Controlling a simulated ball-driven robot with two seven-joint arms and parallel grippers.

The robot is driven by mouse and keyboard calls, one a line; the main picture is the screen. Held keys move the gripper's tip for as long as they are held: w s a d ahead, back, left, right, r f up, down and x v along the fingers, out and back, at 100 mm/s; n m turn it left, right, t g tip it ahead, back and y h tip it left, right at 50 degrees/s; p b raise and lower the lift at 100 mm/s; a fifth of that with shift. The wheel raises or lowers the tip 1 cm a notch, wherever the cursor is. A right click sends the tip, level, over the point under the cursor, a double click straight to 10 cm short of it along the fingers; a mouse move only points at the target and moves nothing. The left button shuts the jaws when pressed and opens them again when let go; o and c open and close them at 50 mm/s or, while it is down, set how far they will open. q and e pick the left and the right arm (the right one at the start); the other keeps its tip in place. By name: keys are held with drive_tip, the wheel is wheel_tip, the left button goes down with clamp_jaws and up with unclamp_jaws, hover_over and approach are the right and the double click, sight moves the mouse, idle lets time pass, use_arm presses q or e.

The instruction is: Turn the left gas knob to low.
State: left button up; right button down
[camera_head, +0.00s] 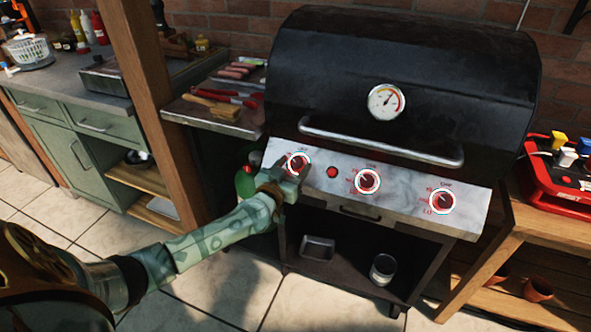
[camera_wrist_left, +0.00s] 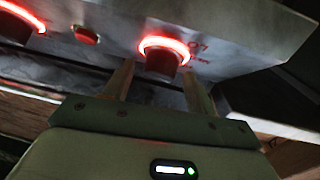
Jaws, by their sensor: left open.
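The left gas knob (camera_head: 298,163) is a dark knob in a glowing red-white ring, at the left end of the grill's steel front panel. My left gripper (camera_head: 288,174) is right at it and covers part of its lower left side. In the left wrist view the knob (camera_wrist_left: 161,62) has a lit red ring. The two fingers of my left gripper (camera_wrist_left: 158,84) are apart there, one to each side of the knob's lower end. I cannot tell whether they touch it. My right gripper is not in view.
The grill's black lid (camera_head: 400,75) is closed, with a long handle (camera_head: 380,142) above the panel. A red button (camera_head: 332,172), the middle knob (camera_head: 367,181) and the right knob (camera_head: 442,200) sit further right. A wooden post (camera_head: 160,110) stands left of the grill.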

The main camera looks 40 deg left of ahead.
use_arm(q)
drive_tip(key=shift+w, duration=0.3)
drive_tip(key=c, duration=1)
